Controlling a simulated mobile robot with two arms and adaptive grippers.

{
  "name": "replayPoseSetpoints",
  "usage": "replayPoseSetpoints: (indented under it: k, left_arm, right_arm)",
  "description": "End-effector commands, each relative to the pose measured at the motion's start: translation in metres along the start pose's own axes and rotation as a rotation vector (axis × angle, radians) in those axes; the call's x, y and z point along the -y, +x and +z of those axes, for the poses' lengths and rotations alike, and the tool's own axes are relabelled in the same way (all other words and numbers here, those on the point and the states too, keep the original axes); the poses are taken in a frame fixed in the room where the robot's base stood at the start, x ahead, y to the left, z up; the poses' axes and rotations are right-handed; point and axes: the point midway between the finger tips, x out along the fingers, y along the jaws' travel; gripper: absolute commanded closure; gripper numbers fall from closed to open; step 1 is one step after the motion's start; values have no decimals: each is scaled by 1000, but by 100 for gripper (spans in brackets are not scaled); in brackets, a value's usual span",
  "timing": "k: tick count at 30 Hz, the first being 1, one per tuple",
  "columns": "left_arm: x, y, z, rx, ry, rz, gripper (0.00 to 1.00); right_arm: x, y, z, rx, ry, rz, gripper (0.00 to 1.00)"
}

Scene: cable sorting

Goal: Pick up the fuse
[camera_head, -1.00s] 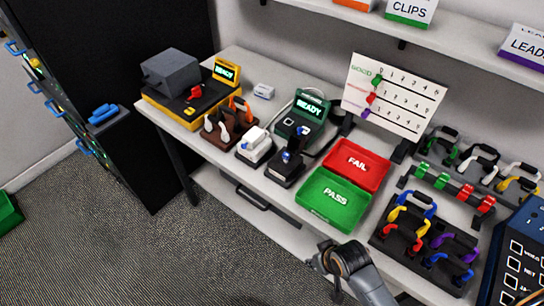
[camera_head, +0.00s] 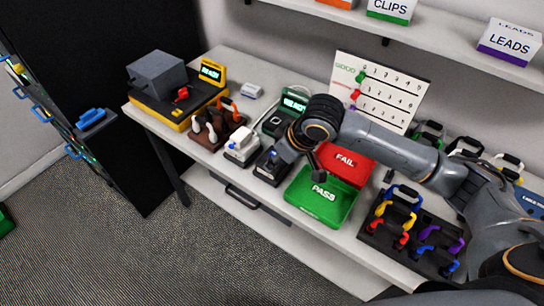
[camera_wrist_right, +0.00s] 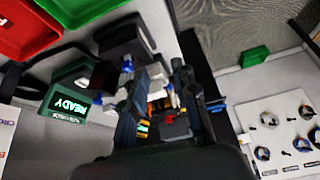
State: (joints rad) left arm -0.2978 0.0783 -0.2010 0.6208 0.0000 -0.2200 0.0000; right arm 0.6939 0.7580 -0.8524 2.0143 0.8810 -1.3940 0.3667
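No thing can be made out for certain as the fuse. A black stand (camera_head: 270,165) with a small blue part (camera_head: 273,154) is partly hidden by my right arm in the head view. My right gripper (camera_wrist_right: 158,82) is open in the wrist view, its two dark fingers apart, with no object clearly held. Small blue and white parts (camera_wrist_right: 127,65) lie close to its left finger. My left gripper is not in view.
The green PASS tray (camera_head: 321,212) and red FAIL tray (camera_head: 357,163) lie right of the stand. A white-topped device (camera_head: 242,143), a brown clip rack (camera_head: 211,138) and a yellow-based tester (camera_head: 177,106) stand left. A green READY device (camera_wrist_right: 72,100) is close in the wrist view.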

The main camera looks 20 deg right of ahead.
Motion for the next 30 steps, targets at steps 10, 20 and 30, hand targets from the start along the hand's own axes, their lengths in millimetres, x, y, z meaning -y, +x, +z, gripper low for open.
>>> replayPoseSetpoints:
  k: [10,20,30]
  left_arm:
    - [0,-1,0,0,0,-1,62]
    - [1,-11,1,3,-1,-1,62]
    - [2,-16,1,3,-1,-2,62]
  right_arm:
    - [-61,-44,-16,43,100,65,71]
    - [-64,5,-15,48,104,64,71]
    - [-67,41,-14,45,103,65,71]
